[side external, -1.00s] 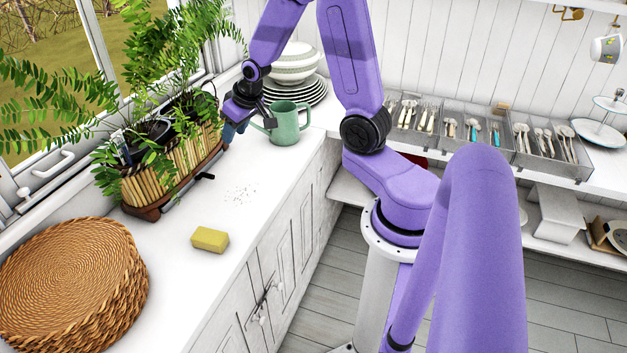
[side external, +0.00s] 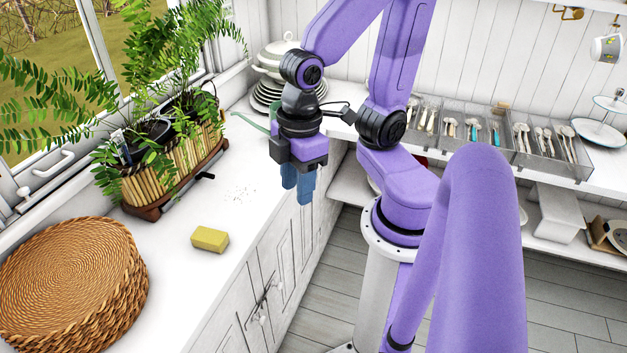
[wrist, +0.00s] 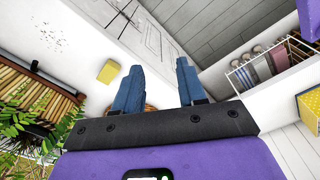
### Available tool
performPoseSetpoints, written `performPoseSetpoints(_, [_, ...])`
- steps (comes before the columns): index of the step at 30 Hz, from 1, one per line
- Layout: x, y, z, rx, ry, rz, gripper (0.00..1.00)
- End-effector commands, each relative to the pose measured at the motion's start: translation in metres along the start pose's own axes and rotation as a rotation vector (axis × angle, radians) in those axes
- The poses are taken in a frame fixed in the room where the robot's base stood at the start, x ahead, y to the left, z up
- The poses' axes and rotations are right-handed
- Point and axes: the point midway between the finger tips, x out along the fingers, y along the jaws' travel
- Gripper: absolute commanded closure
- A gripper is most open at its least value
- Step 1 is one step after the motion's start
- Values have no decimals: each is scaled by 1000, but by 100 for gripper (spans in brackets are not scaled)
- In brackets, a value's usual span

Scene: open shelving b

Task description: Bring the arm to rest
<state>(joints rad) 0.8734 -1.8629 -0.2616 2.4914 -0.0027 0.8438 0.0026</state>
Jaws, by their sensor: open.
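My gripper (side external: 298,190) hangs from the purple arm with its blue fingers pointing down, above the front edge of the white counter (side external: 268,170). In the wrist view the two blue fingers (wrist: 158,88) stand apart with nothing between them.
A yellow sponge (side external: 210,239) and dark crumbs (side external: 238,193) lie on the counter. A wicker stack (side external: 70,270) is at the front left, and a planter (side external: 165,180) stands by the window. Cutlery trays (side external: 480,130) line the back counter. The grey floor is open.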

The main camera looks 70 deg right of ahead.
Motion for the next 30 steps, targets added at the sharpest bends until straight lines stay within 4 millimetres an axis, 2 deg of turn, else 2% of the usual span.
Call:
performPoseSetpoints(3, [-4, -15, 13, -76, -25, -6, 59])
performPoseSetpoints(7, [-6, -21, 19, -108, -37, -9, 59])
performPoseSetpoints(30, [-6, -21, 19, -109, -38, -9, 59])
